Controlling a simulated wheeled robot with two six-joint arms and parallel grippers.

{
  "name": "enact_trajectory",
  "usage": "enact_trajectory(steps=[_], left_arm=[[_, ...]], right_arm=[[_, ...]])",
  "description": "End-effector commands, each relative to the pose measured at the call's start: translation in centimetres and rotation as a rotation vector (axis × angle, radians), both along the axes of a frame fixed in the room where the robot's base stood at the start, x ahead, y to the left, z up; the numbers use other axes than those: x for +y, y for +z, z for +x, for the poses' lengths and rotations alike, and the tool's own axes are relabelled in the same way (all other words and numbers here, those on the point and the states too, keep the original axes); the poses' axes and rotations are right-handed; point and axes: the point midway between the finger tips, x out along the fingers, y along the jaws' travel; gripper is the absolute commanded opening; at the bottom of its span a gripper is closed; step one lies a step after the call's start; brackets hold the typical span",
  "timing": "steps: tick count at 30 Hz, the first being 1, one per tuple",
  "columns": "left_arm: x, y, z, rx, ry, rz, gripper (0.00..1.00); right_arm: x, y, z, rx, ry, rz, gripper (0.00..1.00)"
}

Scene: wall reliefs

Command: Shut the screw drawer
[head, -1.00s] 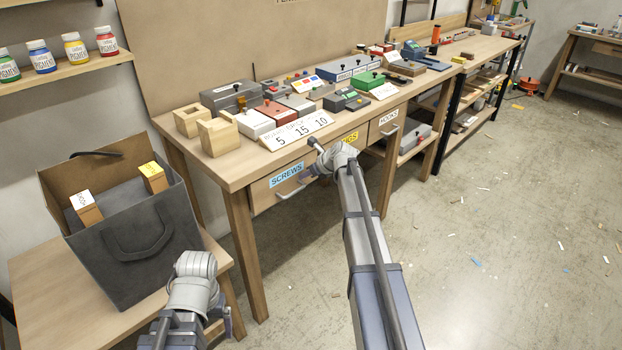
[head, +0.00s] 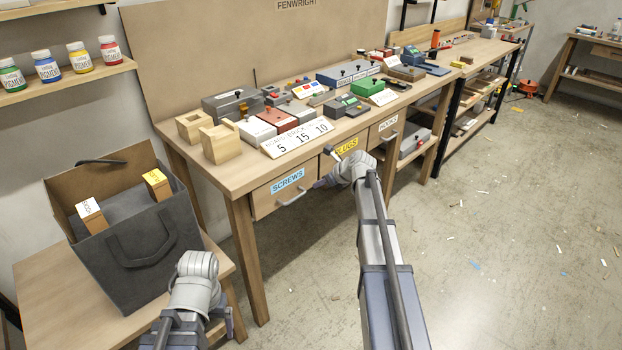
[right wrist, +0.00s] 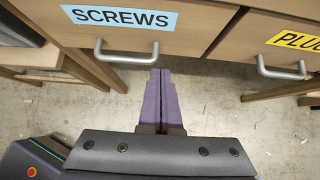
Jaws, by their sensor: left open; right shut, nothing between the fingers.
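The screw drawer (head: 264,203) is the left one under the bench top, with a blue SCREWS label (head: 287,181) and a grey bar handle (head: 291,198). Its front looks close to flush with the bench; I cannot tell whether a small gap remains. My right gripper (head: 319,184) is shut and empty, just right of the handle in the head view. In the right wrist view its purple fingers (right wrist: 160,78) point at the drawer front, by the right end of the handle (right wrist: 127,55). My left gripper (head: 229,322) is open, low beside the bag, its fingers mostly hidden.
The plugs drawer (head: 345,148) and hooks drawer (head: 387,126) sit to the right. The bench top (head: 232,176) carries boxes and wooden blocks. A grey bag (head: 140,255) stands on a low table (head: 60,290) at left.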

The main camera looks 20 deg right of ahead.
Motion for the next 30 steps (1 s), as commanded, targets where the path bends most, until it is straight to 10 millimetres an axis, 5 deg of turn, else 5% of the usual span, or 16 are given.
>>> enact_trajectory(steps=[1,9,24,27,30], left_arm=[[0.0,1.5,0.0,0.0,0.0,0.0,0.9],[0.0,3.9,0.0,0.0,0.0,0.0,0.9],[0.0,4.4,0.0,0.0,0.0,0.0,0.9],[0.0,4.7,0.0,0.0,0.0,0.0,0.9],[0.0,5.5,0.0,0.0,0.001,0.0,0.9]], right_arm=[[-0.3,1.5,-1.0,0.001,-0.001,0.0,0.0],[-1.4,3.9,-3.4,0.001,-0.001,0.0,0.0],[-1.7,4.3,-4.1,0.002,0.001,-0.001,0.0],[-0.6,4.4,-4.5,0.005,0.047,-0.031,0.0],[3.3,4.5,-5.7,0.011,0.211,-0.139,0.0]])
